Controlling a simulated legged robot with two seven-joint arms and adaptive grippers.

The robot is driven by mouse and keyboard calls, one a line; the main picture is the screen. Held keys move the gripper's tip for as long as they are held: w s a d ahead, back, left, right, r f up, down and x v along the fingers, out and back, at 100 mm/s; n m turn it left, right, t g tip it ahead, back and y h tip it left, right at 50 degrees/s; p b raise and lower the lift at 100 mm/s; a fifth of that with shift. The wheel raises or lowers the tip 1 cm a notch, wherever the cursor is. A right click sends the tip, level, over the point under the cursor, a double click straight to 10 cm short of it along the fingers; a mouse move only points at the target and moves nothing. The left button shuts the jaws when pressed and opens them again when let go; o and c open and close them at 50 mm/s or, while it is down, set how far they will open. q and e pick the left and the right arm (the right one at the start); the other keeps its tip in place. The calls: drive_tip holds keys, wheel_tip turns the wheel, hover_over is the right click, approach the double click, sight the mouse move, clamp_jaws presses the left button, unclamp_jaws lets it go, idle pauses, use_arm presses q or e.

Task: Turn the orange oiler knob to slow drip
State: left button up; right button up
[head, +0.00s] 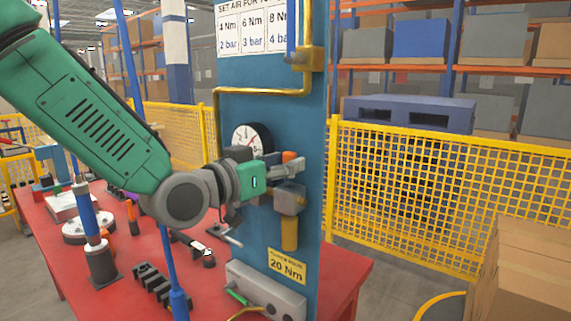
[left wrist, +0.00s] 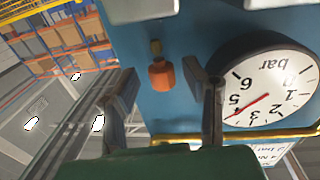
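The small orange oiler knob (head: 292,156) is on the blue panel (head: 270,110), above a grey block (head: 290,198) with a yellow bowl below it. In the left wrist view the knob (left wrist: 162,75) shows whole, with a short brass-coloured stem. My left gripper (head: 290,165) is at the panel, level with the knob. In the left wrist view its two fingers (left wrist: 158,82) are spread, one on each side of the knob, with visible gaps. I cannot tell how deep the knob sits between the fingertips. My right gripper does not show.
A round pressure gauge (head: 252,139) is close beside the left gripper; its dial (left wrist: 270,90) fills the right of the left wrist view. A yellow pipe (head: 260,92) runs above. The red table (head: 120,270) carries several tools and fittings. A yellow mesh fence (head: 430,185) stands behind.

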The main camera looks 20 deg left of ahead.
use_arm(q)
drive_tip(key=shift+s+a+r, duration=0.1)
drive_tip(key=shift+s+a, duration=0.15)
drive_tip(key=shift+s, duration=0.15)
drive_tip(key=v, duration=0.7)
drive_tip(key=shift+f, duration=0.2)
